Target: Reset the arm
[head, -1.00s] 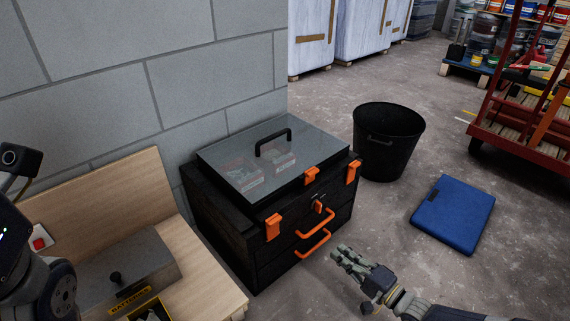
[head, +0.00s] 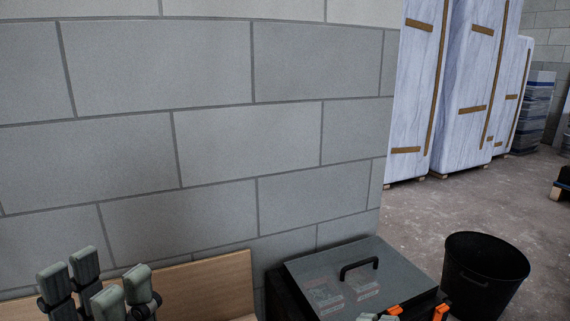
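My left gripper (head: 98,282) stands at the bottom left with its grey-green fingers pointing up. The fingers are spread apart with nothing between them, in front of the wooden board (head: 205,284). Of my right gripper (head: 379,317), only pale fingertips show at the bottom edge, in front of the black toolbox. Its opening is cut off by the frame.
The black toolbox (head: 275,298) has a clear lid (head: 330,268) with a black handle, and orange latches. A black bucket (head: 485,275) stands right of it. A grey block wall (head: 200,130) fills the left. Wrapped pallets stand at the back right.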

